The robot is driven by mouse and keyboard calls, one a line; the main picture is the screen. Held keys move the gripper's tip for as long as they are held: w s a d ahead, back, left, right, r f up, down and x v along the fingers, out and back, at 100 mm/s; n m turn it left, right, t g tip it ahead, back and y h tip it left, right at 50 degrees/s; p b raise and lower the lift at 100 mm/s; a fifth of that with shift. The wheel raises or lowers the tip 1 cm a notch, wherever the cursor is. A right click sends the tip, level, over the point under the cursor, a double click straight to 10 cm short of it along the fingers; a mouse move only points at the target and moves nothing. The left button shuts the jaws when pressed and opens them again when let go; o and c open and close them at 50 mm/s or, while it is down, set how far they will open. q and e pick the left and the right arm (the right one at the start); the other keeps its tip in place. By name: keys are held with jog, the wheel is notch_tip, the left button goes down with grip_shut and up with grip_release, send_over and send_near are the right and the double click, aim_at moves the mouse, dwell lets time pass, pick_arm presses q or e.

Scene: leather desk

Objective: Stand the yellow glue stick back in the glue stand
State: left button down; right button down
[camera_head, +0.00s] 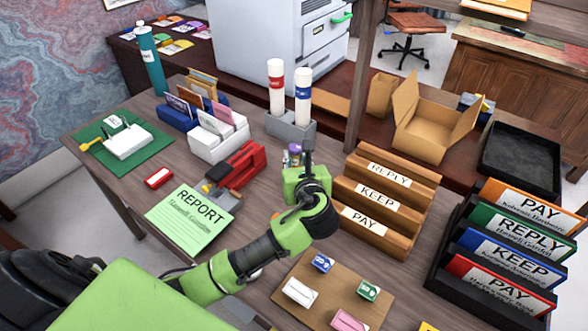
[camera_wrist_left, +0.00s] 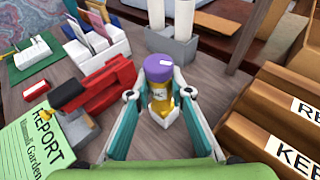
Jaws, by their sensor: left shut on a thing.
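My left gripper (camera_head: 300,165) is shut on the yellow glue stick (camera_wrist_left: 159,100), which has a purple cap (camera_wrist_left: 158,67). The stick is roughly upright between the two fingers. In the head view the gripper hides most of the stick, and its purple cap (camera_head: 294,147) shows just above. A small pale square piece (camera_wrist_left: 164,118) shows at the stick's lower end; I cannot tell whether the two touch. A grey stand (camera_head: 290,128) holding two tall white tubes, one red-banded and one blue-banded, is just behind the gripper. My right gripper is not in view.
A red stapler-like tool (camera_head: 240,165) and a green REPORT sheet (camera_head: 190,215) lie left of the gripper. A wooden stepped rack (camera_head: 385,200) stands close on the right. A white card holder (camera_head: 218,142) is behind left. A brown board (camera_head: 330,290) with small blocks is in front.

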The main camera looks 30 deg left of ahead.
aim_at(294, 160)
pick_arm(q)
jog(key=w+f, duration=0.1)
jog(key=a+f, duration=0.1)
jog(key=w+f, duration=0.1)
jog(key=f, duration=0.1)
jog(key=shift+w+a, duration=0.3)
jog(key=shift+a, duration=0.1)
jog(key=f, duration=0.3)
jog(key=shift+w+a+f+b, duration=0.1)
jog(key=shift+w+f+b, duration=0.1)
jog(key=shift+f+b, duration=0.1)
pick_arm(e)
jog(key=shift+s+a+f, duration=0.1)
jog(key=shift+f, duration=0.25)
pick_arm(q)
jog(key=c, duration=1.8)
grip_release()
jog(key=shift+c, duration=0.2)
jog(key=v, duration=1.2)
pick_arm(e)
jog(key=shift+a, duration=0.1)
